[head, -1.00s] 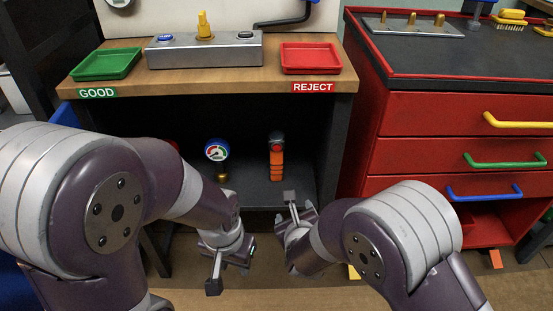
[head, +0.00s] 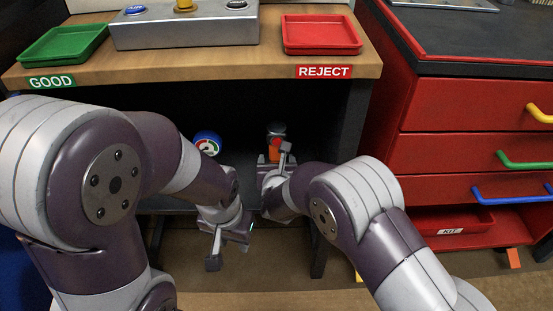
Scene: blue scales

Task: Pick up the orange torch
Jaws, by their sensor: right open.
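The orange torch (head: 275,150) stands upright on the shelf under the bench, with a dark head on top. My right gripper (head: 275,160) is in front of it and hides its lower part. The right gripper is open. I cannot tell whether the torch is between its fingers. My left gripper (head: 222,245) is lower and further left, below the shelf edge and apart from the torch. Its finger state is unclear from this angle.
A blue-rimmed gauge (head: 207,143) stands on the shelf left of the torch. The wooden bench top (head: 200,72) is above, with a green tray (head: 62,44) and a red tray (head: 320,36). A red drawer cabinet (head: 460,104) is on the right.

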